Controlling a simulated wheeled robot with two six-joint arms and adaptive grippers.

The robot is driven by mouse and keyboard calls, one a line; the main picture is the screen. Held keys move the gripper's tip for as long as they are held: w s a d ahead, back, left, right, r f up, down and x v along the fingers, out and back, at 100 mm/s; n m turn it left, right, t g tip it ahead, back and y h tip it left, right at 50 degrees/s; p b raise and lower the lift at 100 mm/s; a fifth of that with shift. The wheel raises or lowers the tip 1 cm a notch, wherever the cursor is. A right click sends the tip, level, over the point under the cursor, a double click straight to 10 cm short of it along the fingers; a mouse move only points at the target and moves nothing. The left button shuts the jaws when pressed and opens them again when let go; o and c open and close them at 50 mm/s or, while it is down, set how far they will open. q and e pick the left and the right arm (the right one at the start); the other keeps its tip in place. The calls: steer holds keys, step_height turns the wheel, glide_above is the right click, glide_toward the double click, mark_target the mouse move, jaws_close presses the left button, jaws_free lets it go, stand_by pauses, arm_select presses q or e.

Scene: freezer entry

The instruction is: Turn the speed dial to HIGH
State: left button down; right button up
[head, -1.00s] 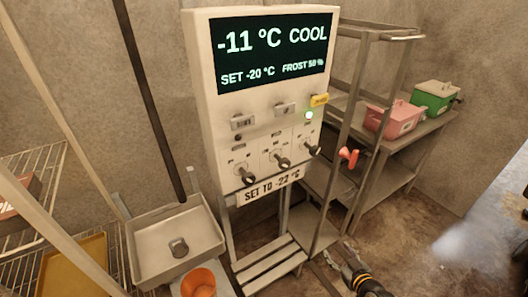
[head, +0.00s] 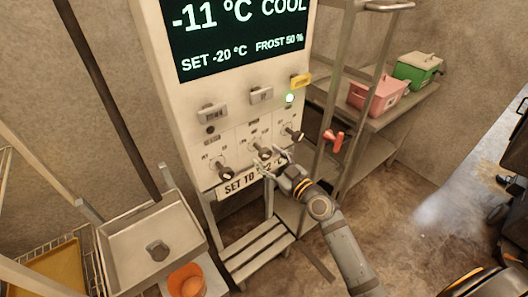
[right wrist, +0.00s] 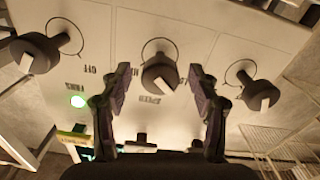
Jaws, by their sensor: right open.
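The white control panel (head: 225,125) carries a row of three black dials. The speed dial (right wrist: 158,75) is the middle one, with upside-down SPEED lettering beside it in the right wrist view; it also shows in the head view (head: 262,153). My right gripper (head: 272,163) is open just in front of that dial. In the right wrist view its two fingers (right wrist: 160,90) stand on either side of the dial, and I see no clear contact. The dial's HIGH mark is not legible. My left gripper is not in view.
Other dials sit left (head: 225,173) and right (head: 294,134) of it in the head view. The display (head: 240,40) reads -11 °C COOL. A red-handled valve (head: 334,139) is close on the right.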

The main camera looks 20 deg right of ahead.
steer(key=shift+x, duration=0.9)
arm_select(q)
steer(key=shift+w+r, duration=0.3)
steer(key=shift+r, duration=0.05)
arm_select(e)
steer(key=shift+w+a, duration=0.1)
steer(key=shift+w, duration=0.1)
steer(key=shift+c, duration=0.2)
steer(key=c, duration=1.1)
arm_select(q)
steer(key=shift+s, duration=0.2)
arm_select(e)
steer(key=shift+c, duration=0.2)
